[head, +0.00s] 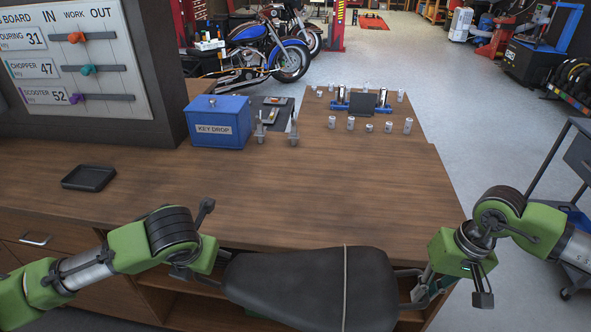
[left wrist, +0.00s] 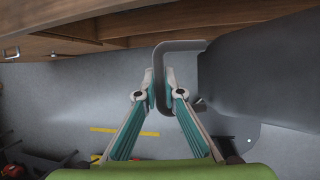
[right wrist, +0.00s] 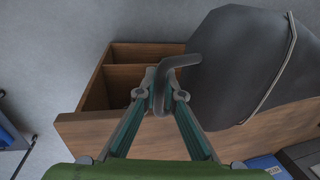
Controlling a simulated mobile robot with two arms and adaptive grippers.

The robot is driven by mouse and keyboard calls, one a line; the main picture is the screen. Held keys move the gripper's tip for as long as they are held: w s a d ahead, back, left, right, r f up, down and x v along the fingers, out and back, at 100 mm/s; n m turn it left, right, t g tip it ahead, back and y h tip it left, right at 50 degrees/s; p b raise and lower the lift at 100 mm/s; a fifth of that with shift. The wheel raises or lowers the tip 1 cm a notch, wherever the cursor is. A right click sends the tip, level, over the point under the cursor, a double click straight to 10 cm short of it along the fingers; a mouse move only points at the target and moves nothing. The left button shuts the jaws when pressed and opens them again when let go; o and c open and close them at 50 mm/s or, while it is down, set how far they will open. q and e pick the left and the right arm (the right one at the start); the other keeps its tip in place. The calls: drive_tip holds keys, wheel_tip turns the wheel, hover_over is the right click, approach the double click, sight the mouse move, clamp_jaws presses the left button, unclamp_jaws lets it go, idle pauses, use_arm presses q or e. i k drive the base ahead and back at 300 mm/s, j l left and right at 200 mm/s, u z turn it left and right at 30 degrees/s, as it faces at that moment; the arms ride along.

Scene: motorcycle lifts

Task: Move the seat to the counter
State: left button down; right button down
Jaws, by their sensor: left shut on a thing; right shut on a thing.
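The black seat (head: 300,285) is held between my two arms at the counter's near edge, with a thin light strap across it. It hides part of the edge and shelf, and I cannot tell whether it touches them. My left gripper (left wrist: 163,80) is shut on the bent metal handle at one end of the seat (left wrist: 265,75). My right gripper (right wrist: 160,88) is shut on the bent handle at the other end, beside the seat (right wrist: 245,65). The wooden counter (head: 270,190) lies just beyond the seat, its middle bare.
A blue key drop box (head: 219,122) and a black tray (head: 88,177) stand on the counter. Several small metal cylinders and a blue holder (head: 362,103) are at its far right. A key board (head: 80,60) stands at left. A dark cart (head: 580,155) is at right.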

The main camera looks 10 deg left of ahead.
sight(267, 190)
drive_tip(key=i+j, duration=0.45)
drive_tip(key=i, duration=0.15)
drive_tip(key=i+j, duration=0.45)
drive_tip(key=i, duration=0.2)
